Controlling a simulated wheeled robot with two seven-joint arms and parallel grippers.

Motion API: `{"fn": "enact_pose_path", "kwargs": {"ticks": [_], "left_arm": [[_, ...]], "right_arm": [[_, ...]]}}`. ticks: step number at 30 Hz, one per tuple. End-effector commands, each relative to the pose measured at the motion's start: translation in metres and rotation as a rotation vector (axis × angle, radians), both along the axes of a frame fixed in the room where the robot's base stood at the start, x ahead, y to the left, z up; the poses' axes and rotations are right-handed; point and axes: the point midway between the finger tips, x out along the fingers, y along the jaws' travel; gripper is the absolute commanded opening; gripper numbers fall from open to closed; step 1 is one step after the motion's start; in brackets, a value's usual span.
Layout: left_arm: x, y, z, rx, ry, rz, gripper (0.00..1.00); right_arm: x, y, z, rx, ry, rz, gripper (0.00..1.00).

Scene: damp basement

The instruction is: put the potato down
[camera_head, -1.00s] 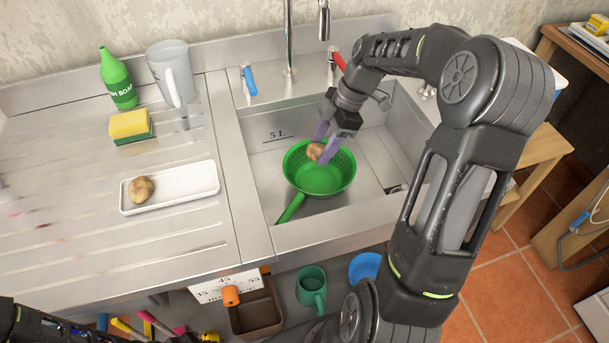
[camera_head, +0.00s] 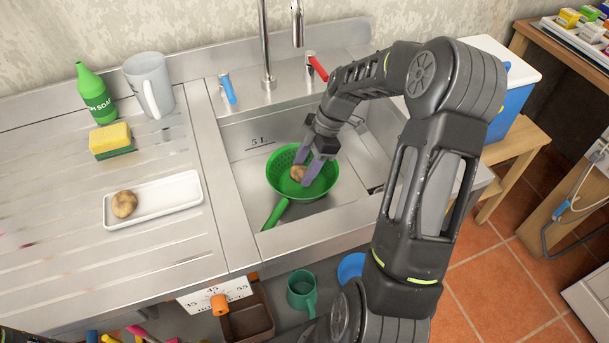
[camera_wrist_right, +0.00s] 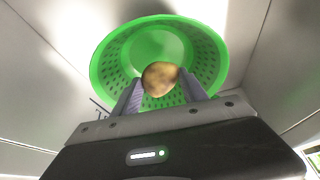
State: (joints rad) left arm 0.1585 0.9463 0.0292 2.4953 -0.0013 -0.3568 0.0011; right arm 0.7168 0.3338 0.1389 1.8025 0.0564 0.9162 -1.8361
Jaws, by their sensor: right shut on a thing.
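A brown potato (camera_head: 298,173) is between the fingers of my right gripper (camera_head: 308,172), which is shut on it. It also shows in the right wrist view (camera_wrist_right: 160,78), held between both fingertips against the green colander (camera_wrist_right: 105,62). The colander (camera_head: 283,190) sits in the sink with its handle pointing to the lower left. The held potato is over or inside the colander's bowl; I cannot tell whether it touches the bottom. A second potato (camera_head: 124,204) lies at the left end of a white tray (camera_head: 175,194) on the drainboard. My left gripper is not in view.
A yellow-green sponge (camera_head: 110,138), a green soap bottle (camera_head: 95,94) and a grey jug (camera_head: 150,84) stand at the back left. The faucet (camera_head: 266,50) rises behind the sink (camera_head: 240,135). The drainboard front is clear.

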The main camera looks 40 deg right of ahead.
Motion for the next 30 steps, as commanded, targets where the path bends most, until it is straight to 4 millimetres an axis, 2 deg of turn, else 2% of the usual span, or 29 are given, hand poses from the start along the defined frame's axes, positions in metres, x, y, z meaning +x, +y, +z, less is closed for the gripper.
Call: {"fn": "enact_pose_path", "kwargs": {"ticks": [4,11,22,23,26,30], "left_arm": [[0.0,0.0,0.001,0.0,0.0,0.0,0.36],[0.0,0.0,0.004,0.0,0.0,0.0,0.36],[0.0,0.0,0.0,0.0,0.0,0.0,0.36],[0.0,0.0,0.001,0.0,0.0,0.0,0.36],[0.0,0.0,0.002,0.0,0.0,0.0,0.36],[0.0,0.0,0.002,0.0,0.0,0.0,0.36]], "right_arm": [[0.0,0.0,-0.006,0.002,0.002,0.0,0.02],[0.0,0.001,-0.035,0.002,0.002,0.0,0.02],[0.0,0.0,-0.041,0.0,0.0,0.0,0.02],[0.0,0.0,-0.04,0.0,0.0,0.0,0.52],[0.0,0.0,-0.039,0.0,0.0,0.0,0.6],[0.0,0.0,-0.039,0.0,0.0,0.0,0.6]]}}
